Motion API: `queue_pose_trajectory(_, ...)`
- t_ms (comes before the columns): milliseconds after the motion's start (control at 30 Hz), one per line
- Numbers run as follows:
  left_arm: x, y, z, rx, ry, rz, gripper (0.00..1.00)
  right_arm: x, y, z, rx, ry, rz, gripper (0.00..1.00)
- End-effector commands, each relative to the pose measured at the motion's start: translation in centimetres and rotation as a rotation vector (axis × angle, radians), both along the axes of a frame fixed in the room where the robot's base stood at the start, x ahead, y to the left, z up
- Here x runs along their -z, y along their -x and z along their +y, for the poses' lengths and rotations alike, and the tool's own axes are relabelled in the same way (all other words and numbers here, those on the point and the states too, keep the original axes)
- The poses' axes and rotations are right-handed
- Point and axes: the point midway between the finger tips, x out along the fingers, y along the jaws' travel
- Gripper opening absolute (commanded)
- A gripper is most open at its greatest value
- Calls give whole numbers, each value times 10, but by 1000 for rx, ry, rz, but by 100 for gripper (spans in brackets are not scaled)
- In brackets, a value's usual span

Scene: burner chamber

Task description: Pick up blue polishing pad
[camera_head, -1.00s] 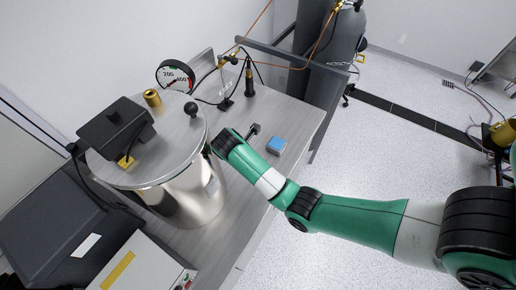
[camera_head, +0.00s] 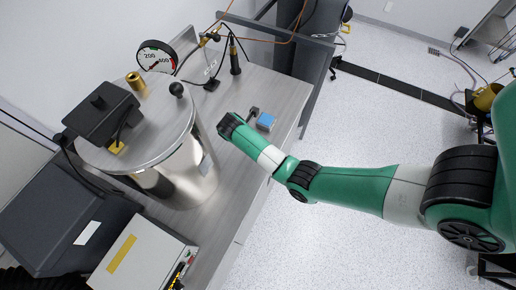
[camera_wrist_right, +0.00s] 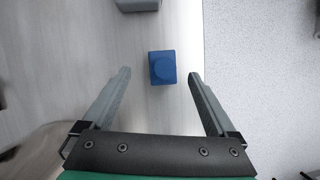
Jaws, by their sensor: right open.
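The blue polishing pad (camera_head: 266,121) is a small blue block on the grey bench, near its right edge. In the right wrist view the blue pad (camera_wrist_right: 162,68) lies just beyond and between the two fingertips, a little nearer the right finger. My right gripper (camera_wrist_right: 159,75) is open and empty, its fingers spread on either side of the pad's line. In the head view the right gripper (camera_head: 253,112) shows as a small dark shape beside the pad, at the end of the green arm. My left gripper is in neither view.
A shiny metal chamber (camera_head: 170,180) stands on the bench (camera_head: 225,190) left of my right arm. A pressure gauge (camera_head: 157,56) and a black-and-brass torch (camera_head: 235,58) stand behind. A grey block (camera_wrist_right: 137,4) sits beyond the pad. The bench edge drops to the floor at right.

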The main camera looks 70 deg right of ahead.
Motion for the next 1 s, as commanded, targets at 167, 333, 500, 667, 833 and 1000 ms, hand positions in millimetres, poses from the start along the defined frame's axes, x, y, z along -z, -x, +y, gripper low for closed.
queue_pose_trajectory(167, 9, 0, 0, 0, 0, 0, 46, 32, 9, -11, 2, -2, 4, 92)
queue_pose_trajectory(333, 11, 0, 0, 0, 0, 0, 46, 41, 10, -16, 2, -1, 1, 92)
queue_pose_trajectory(500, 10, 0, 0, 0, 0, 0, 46, 41, 10, -15, 1, -1, 0, 90)
queue_pose_trajectory(667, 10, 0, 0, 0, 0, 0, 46, 40, 9, -15, 0, -1, 1, 62)
queue_pose_trajectory(833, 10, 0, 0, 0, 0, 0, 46, 41, 9, -15, 1, -1, 2, 31)
queue_pose_trajectory(1000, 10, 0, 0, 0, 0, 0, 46, 40, 9, -15, 1, -1, 2, 0)
